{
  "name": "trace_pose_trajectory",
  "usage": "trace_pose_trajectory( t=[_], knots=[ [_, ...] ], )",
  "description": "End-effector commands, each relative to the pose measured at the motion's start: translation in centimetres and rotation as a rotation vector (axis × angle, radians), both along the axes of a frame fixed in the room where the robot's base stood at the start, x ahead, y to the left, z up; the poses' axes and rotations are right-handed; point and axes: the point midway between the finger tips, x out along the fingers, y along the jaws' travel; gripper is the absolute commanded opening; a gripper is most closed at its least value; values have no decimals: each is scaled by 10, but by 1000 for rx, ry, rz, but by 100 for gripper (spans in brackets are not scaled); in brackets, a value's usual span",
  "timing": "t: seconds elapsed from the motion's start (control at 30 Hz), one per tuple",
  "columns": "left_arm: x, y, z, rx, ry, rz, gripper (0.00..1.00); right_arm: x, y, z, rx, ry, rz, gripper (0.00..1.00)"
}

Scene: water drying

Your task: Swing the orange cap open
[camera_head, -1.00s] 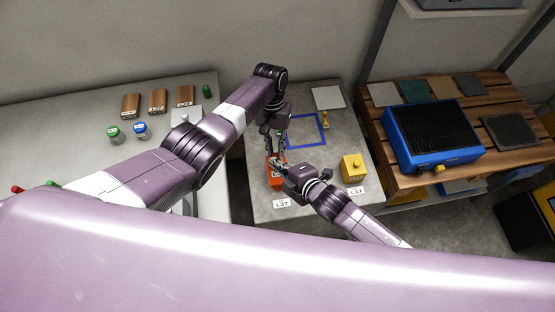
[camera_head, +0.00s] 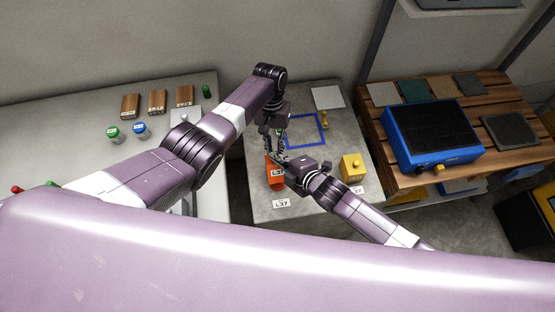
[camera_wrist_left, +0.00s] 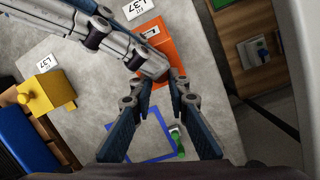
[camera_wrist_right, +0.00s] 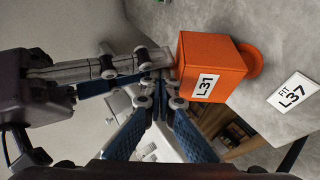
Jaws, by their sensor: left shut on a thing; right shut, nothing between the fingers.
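The orange cap (camera_head: 273,173) is a box-like piece labelled L31. It is on the grey bench, partly hidden by my grippers, and shows large in the right wrist view (camera_wrist_right: 218,62) with a rounded orange part behind it. It also shows in the left wrist view (camera_wrist_left: 158,50). My left gripper (camera_head: 274,150) reaches down at the cap's far end, shut with the orange piece at its fingertips; the exact contact is hidden. My right gripper (camera_head: 281,160) comes from the right, shut and empty, its tips close beside the cap. I cannot tell whether they touch it.
A card reading FIT L37 (camera_head: 282,203) lies in front of the cap. A yellow block (camera_head: 352,167) stands to the right, near my right arm. A blue square outline (camera_head: 322,127) and a small green object (camera_wrist_left: 179,143) are behind. A blue device (camera_head: 430,135) sits on the wooden bench.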

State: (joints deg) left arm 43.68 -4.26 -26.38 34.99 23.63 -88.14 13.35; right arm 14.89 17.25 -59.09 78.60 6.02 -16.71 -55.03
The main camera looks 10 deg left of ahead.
Motion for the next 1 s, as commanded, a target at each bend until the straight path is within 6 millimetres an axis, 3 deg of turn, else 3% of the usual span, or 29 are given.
trace_pose_trajectory(
  t=[0.07,0.1,0.23,0.67,1.0],
  knots=[
    [-8,4,-6,11,20,-1,0,3,-3,-2,-6,-2,-5,0],
    [-8,4,-6,10,21,-1,18,3,-3,-2,-7,-1,-6,0],
    [-9,3,-6,8,22,-1,32,4,-4,-2,-7,-2,-7,0],
    [-6,0,3,1,20,-3,32,4,-4,-2,-8,-1,-7,0],
    [13,5,70,1,8,-1,32,2,-4,-2,-9,2,-6,0]
  ],
)
